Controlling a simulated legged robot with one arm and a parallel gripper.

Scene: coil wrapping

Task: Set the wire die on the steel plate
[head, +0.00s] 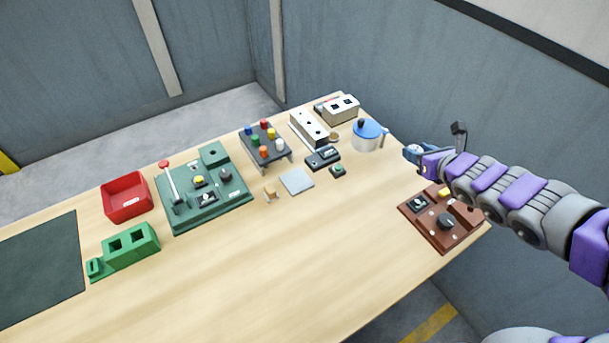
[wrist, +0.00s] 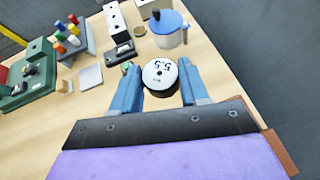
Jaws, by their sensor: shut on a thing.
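My gripper (head: 413,153) is at the right side of the table, above the surface near the brown control box. In the wrist view its two blue fingers (wrist: 158,72) are shut on the wire die (wrist: 160,77), a round piece with a white face marked "5.5" and a dark centre. The die cannot be made out clearly in the head view. The steel plate (head: 297,181) is a flat grey square lying bare on the table, left of my gripper. It also shows in the wrist view (wrist: 91,77), left of the die.
A blue-lidded jug (head: 367,136) stands near the far edge, close to my gripper. A small dark device (head: 323,157) and a green-button box (head: 338,171) lie right of the plate. A small wooden piece (head: 270,192) lies left of it. The table front is clear.

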